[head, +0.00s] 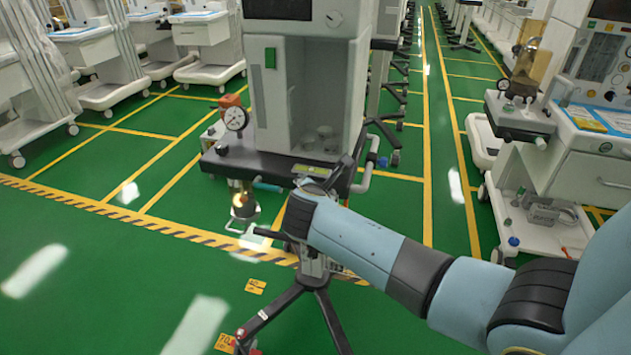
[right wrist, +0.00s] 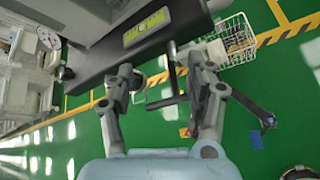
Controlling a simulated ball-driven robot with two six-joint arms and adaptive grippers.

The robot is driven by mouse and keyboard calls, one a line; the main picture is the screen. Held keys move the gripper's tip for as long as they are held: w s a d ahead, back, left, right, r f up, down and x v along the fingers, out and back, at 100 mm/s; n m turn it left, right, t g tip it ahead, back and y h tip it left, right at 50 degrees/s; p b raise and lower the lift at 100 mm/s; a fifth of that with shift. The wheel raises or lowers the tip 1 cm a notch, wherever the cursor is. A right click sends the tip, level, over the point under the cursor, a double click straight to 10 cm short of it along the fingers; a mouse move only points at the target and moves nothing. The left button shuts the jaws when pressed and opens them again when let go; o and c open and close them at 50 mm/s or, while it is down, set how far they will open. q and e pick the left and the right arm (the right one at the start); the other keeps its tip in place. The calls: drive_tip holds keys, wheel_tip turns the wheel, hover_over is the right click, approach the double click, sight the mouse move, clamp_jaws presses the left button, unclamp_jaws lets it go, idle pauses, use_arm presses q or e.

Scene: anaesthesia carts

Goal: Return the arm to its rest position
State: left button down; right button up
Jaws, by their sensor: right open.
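My right arm (head: 365,250) reaches in from the right in the head view, stretched toward the grey anaesthesia cart (head: 330,95). Its wrist end is in front of the cart's dark lower shelf, and its fingers are mostly hidden there. In the right wrist view my right gripper (right wrist: 160,72) is open, with its two fingers spread apart. A dark T-shaped bar (right wrist: 172,85) shows between the fingers; I cannot tell whether they touch it. Nothing is visibly gripped. My left gripper is not in view.
A round gauge (head: 235,118) sits at the cart's left side. A black-legged stand (head: 312,275) is below my wrist. A white wire basket (right wrist: 232,42) is close beyond the right finger. Another cart (head: 560,165) stands at right. Green floor is open at left.

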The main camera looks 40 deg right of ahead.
drive_tip(key=shift+s+f, duration=0.15)
drive_tip(key=shift+f, duration=0.15)
idle(0.4)
